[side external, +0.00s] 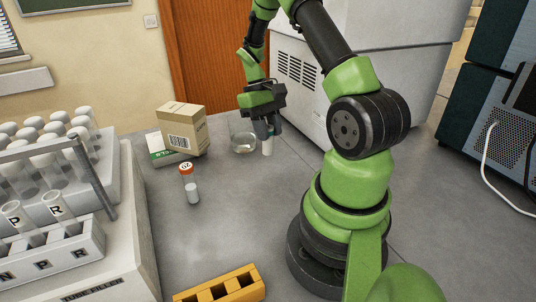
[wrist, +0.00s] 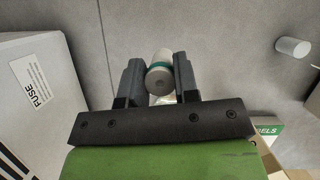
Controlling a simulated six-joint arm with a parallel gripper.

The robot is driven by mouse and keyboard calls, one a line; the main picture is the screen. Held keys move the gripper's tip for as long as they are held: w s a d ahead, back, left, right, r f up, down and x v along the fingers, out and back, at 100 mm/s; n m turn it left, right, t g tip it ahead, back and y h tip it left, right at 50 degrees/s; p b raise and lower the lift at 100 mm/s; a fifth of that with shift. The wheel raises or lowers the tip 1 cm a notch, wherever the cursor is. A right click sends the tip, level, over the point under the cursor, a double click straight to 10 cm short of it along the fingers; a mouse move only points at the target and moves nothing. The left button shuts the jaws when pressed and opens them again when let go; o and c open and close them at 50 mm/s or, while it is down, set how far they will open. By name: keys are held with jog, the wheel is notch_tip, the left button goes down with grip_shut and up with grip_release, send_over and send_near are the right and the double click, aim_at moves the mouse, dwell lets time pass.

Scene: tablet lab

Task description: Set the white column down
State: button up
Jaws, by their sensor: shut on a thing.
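My gripper (side external: 264,128) is shut on the white column (side external: 267,147), which points down below the fingers near the back of the bench. In the wrist view the column (wrist: 160,68) is a white cylinder with a teal band, held between the two dark fingers of my gripper (wrist: 158,80). From the side it looks roughly upright. I cannot tell whether its lower end touches the grey bench.
A glass beaker (side external: 242,143) stands just left of the column. An orange-capped vial (side external: 190,184), a tube rack (side external: 50,250) and a yellow block (side external: 222,286) are nearer.

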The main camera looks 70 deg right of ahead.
aim_at(269, 154)
jog(key=shift+f, duration=2.75)
jog(key=o, duration=0.9)
jog(key=shift+f, duration=0.1)
